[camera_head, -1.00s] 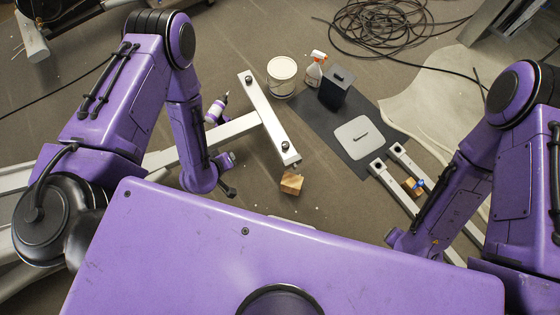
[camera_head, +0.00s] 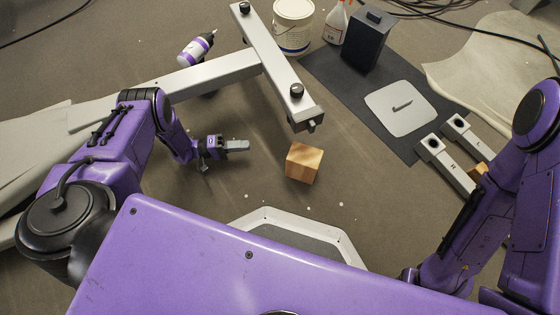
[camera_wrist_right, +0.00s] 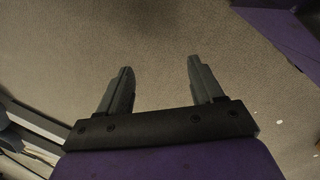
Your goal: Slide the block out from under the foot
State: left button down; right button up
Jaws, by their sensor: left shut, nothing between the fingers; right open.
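The wooden block (camera_head: 303,163) lies on the floor just in front of the near end of a pale crossbar foot (camera_head: 268,55). In the head view a narrow strip of floor shows between them, and the block is not covered by the foot. My left gripper (camera_head: 238,146) is shut and empty, its fingers pointing right toward the block, with a gap of floor between. My right gripper (camera_wrist_right: 159,66) is open and empty in the right wrist view, over bare floor. In the head view its fingers are not clearly seen.
A long pale beam (camera_head: 210,77) joins the foot, with a purple-and-white bottle (camera_head: 195,48) beside it. A paint can (camera_head: 293,27), spray bottle (camera_head: 336,22), black box (camera_head: 368,40) and dark mat (camera_head: 342,83) stand behind. Two pale bars (camera_head: 445,165) lie at the right.

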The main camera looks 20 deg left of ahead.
aim_at(293, 161)
pick_arm(q)
jog(key=shift+w+d+f, duration=0.1)
jog(key=shift+d+f, duration=0.05)
jog(key=b+x, duration=0.2)
jog(key=x, duration=0.6)
jog(key=shift+d, duration=0.25)
pick_arm(e)
jog(key=shift+t+h, duration=0.4)
jog(key=shift+t, duration=0.5)
jog(key=w+d+f, duration=0.2)
jog(key=f, duration=0.1)
jog(key=shift+w+d, duration=0.15)
jog(key=shift+w, duration=0.15)
pick_arm(q)
jog(key=d, duration=0.3)
jog(key=shift+s+d+b, duration=0.35)
pick_arm(e)
jog(key=shift+w+d+f+t, duration=0.4)
jog(key=shift+w+d+f, duration=0.1)
jog(key=shift+w, duration=0.2)
pick_arm(q)
jog(key=shift+s+d, duration=0.2)
jog(key=shift+d, duration=0.25)
pick_arm(e)
jog(key=shift+w+d+h, duration=0.1)
jog(key=shift+w+h, duration=0.1)
jog(key=shift+h, duration=0.1)
